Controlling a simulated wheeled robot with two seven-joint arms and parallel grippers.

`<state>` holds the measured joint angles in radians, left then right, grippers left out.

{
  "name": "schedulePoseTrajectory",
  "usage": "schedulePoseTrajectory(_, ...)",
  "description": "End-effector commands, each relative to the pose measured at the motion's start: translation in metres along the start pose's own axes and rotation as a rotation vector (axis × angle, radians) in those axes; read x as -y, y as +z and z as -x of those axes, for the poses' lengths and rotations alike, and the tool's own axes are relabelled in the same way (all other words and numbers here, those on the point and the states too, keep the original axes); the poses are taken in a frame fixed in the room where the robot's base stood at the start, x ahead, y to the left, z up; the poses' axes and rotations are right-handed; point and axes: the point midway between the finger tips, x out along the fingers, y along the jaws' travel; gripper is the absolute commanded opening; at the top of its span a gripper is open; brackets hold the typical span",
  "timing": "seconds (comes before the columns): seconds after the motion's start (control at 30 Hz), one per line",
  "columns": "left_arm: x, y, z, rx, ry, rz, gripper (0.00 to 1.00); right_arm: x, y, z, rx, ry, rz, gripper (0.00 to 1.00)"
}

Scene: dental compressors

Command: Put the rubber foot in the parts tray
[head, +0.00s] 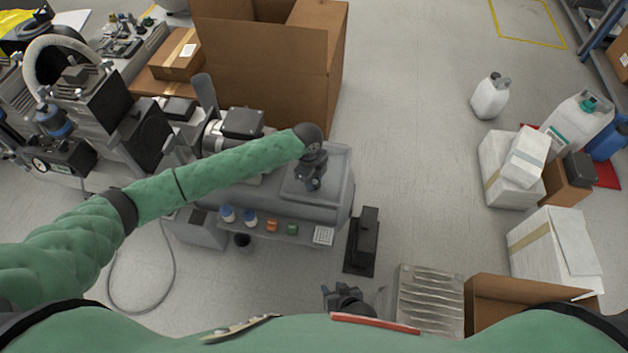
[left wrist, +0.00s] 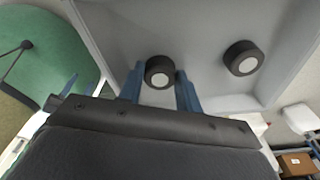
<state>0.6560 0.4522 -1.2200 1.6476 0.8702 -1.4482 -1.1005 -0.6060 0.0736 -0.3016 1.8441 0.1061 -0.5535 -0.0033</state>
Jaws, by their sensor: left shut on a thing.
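My left gripper (head: 314,184) points down over a grey tray (head: 338,196) at the right end of the bench in the head view. In the left wrist view my left gripper's blue fingers (left wrist: 160,92) are shut on a black round rubber foot (left wrist: 160,72) with a pale centre. A second similar rubber foot (left wrist: 243,58) lies on the grey tray floor (left wrist: 205,35), to the right of the fingers. I cannot tell whether the held foot touches the tray floor. My right gripper (head: 343,292) is low in the head view, near my body; its jaw state is unclear.
A shelf edge (head: 265,228) with small blue, orange and green items runs left of the tray's front. A black stand (head: 362,240) is right of it. A large cardboard box (head: 265,60) stands behind. Open floor (head: 420,130) lies to the right.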

Motion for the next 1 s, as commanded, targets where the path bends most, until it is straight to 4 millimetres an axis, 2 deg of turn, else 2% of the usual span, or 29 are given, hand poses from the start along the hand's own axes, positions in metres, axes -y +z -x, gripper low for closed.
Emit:
schedulePoseTrajectory(0.17, 0.0, 0.001, -0.006, 0.0, -0.001, 0.0, 0.13, 0.001, 0.007, 0.002, 0.009, 0.0, -0.003, 0.36)
schedulePoseTrajectory(0.4, 0.0, 0.001, -0.008, 0.0, -0.001, 0.0, 0.13, 0.0, 0.001, 0.0, 0.002, 0.0, 0.0, 0.36)
schedulePoseTrajectory(0.43, 0.0, 0.001, -0.008, 0.0, -0.001, 0.0, 0.38, 0.0, 0.0, 0.0, 0.0, 0.0, 0.0, 0.36)
schedulePoseTrajectory(0.53, 0.0, 0.001, -0.008, 0.001, -0.001, 0.0, 0.56, -0.001, -0.003, -0.001, -0.004, 0.001, 0.001, 0.36)
schedulePoseTrajectory(0.87, 0.0, 0.001, -0.006, 0.001, -0.001, 0.0, 0.56, -0.002, -0.009, -0.004, -0.012, 0.001, 0.004, 0.36)
schedulePoseTrajectory(1.0, 0.001, 0.001, 0.007, 0.001, -0.003, 0.0, 0.56, -0.001, -0.007, -0.002, -0.008, 0.001, 0.003, 0.36)
